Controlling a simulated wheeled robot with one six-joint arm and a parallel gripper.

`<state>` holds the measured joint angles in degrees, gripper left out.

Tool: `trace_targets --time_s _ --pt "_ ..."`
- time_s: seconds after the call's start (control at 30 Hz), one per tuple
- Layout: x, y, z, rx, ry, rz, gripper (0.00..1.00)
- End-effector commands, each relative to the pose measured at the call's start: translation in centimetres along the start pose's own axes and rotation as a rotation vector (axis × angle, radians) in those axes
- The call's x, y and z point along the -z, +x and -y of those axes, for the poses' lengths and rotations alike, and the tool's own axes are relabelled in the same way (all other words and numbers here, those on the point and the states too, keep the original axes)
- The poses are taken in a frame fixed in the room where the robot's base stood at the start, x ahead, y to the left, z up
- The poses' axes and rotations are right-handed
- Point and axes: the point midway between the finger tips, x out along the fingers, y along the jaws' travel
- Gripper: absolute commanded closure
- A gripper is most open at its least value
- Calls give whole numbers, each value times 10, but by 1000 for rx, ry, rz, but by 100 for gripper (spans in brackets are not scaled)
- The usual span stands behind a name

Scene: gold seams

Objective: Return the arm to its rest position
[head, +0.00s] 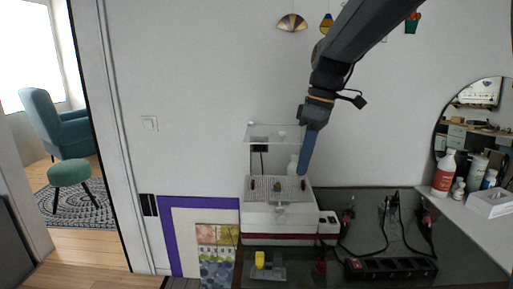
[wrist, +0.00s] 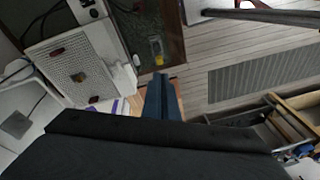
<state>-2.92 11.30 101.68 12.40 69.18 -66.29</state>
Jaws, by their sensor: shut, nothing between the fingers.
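My gripper (head: 303,172) hangs from the raised arm in the head view, its blue fingers pointing down over the right rear part of the white machine (head: 255,220). The fingers are shut with nothing between them. In the wrist view my gripper (wrist: 161,80) shows as closed blue fingers at the middle, apart from the white machine (wrist: 105,38) at the upper left. I cannot tell the exact height of the fingertips over the machine.
A clear shield (head: 272,132) stands above the machine. A power strip (head: 390,268) with cables lies to the right on the dark bench. Bottles (head: 444,175) stand at the far right. A yellow-topped item (head: 260,260) sits at the front. Floor (wrist: 240,45) shows in the wrist view.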

Motion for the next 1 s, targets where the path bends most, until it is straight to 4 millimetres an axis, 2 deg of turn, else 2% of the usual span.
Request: trace_targets --time_s 0.03,0.2,0.3,0.43,0.5,0.63,1.0 --pt "-18 22 7 -11 103 18 100" --pt "-82 93 34 -95 503 58 100" --pt "-118 130 58 -144 715 62 100" --pt "-154 165 88 -193 929 53 100" --pt "-168 177 101 -211 1009 44 100" --pt "-181 188 114 -229 1093 32 100" --pt "-183 190 116 -232 1106 29 100"
